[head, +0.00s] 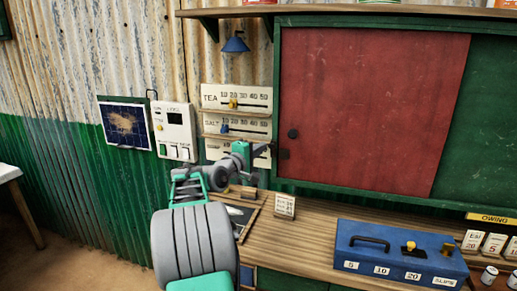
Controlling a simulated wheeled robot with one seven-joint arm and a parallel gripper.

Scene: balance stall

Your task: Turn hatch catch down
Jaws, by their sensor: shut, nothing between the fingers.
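The hatch is a red panel (375,105) set in a green frame, with a dark round knob (293,133) near its left edge. A small dark catch (284,154) sits at the frame's lower left, below the knob. It is too small for me to tell which way it is turned. My gripper (268,150) is shut and empty, pointing right, just left of the catch in the picture. I cannot tell whether it touches the catch. My wrist hides part of the lowest slider board behind it.
Slider boards marked TEA (237,97) and SALT (237,125) hang left of the hatch. A white switch box (174,130) is further left. On the wooden counter (300,240) stand a small price card (285,206) and a blue cash box (400,262). A blue lamp (235,43) hangs above.

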